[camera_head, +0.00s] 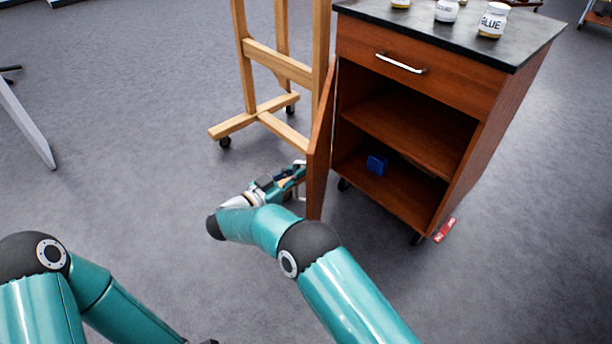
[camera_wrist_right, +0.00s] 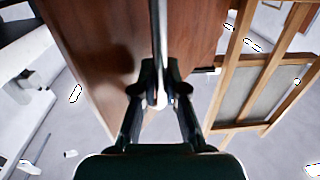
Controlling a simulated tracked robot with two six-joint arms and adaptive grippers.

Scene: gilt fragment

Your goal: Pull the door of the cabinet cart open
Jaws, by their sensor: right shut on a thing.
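The brown wooden cabinet cart (camera_head: 488,125) stands at the right in the head view. Its door (camera_head: 320,150) is swung wide open on the left side and appears nearly edge-on. The open inside shows a shelf and a blue box (camera_head: 376,165) on the floor of the cabinet. My right gripper (camera_head: 297,174) is at the door's outer face. In the right wrist view the gripper (camera_wrist_right: 159,97) is shut on the silver door handle (camera_wrist_right: 159,40), with the door panel (camera_wrist_right: 100,50) behind it. My left arm shows at the lower left; its gripper is out of view.
A wooden easel (camera_head: 275,65) on casters stands close behind the door. Several jars, one a glue jar (camera_head: 493,20), stand on the dark cart top (camera_head: 430,22). A closed drawer (camera_head: 420,70) is above the opening. The grey floor left of the easel is mostly clear.

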